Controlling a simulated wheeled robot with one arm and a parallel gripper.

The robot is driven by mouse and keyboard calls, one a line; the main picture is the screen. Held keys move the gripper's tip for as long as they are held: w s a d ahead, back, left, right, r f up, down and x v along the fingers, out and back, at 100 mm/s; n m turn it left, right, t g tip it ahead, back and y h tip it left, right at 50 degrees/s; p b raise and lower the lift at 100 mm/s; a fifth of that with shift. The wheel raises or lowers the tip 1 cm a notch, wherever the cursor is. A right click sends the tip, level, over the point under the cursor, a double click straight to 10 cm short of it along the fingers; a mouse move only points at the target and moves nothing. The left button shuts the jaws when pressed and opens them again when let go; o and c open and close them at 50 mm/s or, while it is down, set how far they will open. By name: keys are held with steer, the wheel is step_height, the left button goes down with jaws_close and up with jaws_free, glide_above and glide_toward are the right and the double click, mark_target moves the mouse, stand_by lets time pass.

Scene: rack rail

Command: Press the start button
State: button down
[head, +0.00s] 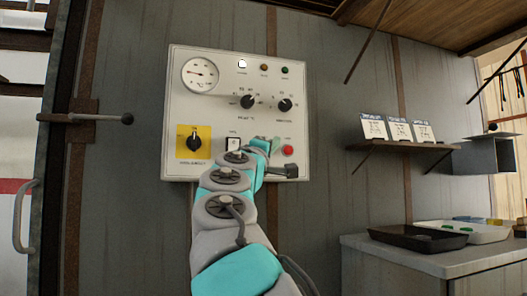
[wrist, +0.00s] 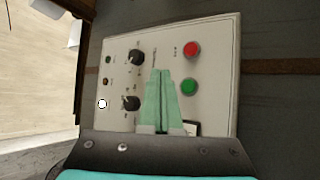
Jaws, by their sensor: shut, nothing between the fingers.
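The control panel (head: 215,115) is a white box on the grey metal wall, and it fills the middle of the wrist view (wrist: 215,65). In the wrist view a green button (wrist: 189,87) sits just right of my fingers, with a red button (wrist: 192,48) above it. The button labels are too small to read. In the head view the red button (head: 288,150) shows at the panel's lower right; the green one is hidden or cannot be told from my fingers. My gripper (wrist: 161,71) is shut and empty, pointing at the panel. I cannot tell its gap to the surface.
The panel also has a gauge (head: 200,74), two black knobs, a lit white lamp (head: 242,64), a rocker switch (head: 233,144) and a rotary switch (head: 194,142) on a yellow plate. At right are a shelf with cards (head: 400,147) and a counter with trays (head: 417,240).

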steer(key=shift+w, duration=0.1)
steer(key=w+a+p, duration=0.2)
steer(key=w+p, duration=0.3)
steer(key=w, duration=0.3)
steer(key=shift+w+a, duration=0.15)
stand_by(0.4)
steer(key=shift+w+p, duration=0.1)
steer(key=shift+p, duration=0.25)
stand_by(1.6)
steer(key=shift+w+a, duration=0.15)
steer(key=shift+w, duration=0.1)
